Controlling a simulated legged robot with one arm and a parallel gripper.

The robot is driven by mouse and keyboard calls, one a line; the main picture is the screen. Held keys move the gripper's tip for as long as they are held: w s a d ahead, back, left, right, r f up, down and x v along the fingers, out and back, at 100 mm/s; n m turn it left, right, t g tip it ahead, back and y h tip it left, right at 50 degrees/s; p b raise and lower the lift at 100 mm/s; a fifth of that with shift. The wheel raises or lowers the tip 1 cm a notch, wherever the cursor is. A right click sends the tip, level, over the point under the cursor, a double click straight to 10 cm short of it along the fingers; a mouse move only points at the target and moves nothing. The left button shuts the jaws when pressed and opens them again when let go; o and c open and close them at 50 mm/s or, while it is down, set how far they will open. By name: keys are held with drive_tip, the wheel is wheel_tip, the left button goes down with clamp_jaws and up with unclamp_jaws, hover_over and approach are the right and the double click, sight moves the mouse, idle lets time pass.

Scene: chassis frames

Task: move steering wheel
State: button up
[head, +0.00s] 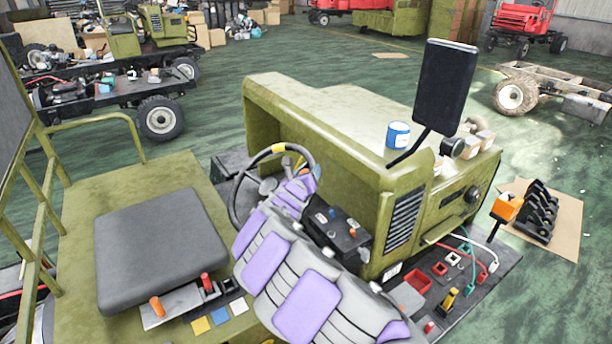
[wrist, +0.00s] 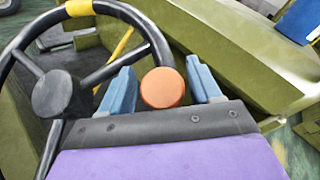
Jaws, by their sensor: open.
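The steering wheel (head: 236,193) stands in front of the seat in the head view, with a dark rim and a yellow band at its top. In the wrist view the steering wheel (wrist: 108,72) fills the left side, with its round dark hub and spokes showing. My gripper (wrist: 160,66) is open at the right part of the rim. A round orange knob (wrist: 162,88) shows between its two blue fingers, with a gap on both sides. I cannot tell whether the fingers reach down around it. In the head view my arm partly covers the wheel's right side.
The grey seat (head: 160,245) is left of the wheel. A green hood (head: 330,125) rises beyond it, bearing a blue-and-white can (head: 398,136) and a black panel (head: 445,88) on a stalk. Levers with orange and red knobs (head: 157,306) stand beside the seat.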

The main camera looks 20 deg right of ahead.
drive_tip(key=shift+s, duration=0.1)
drive_tip(key=b+v, duration=0.2)
drive_tip(key=v, duration=1.5)
drive_tip(key=shift+a, duration=0.25)
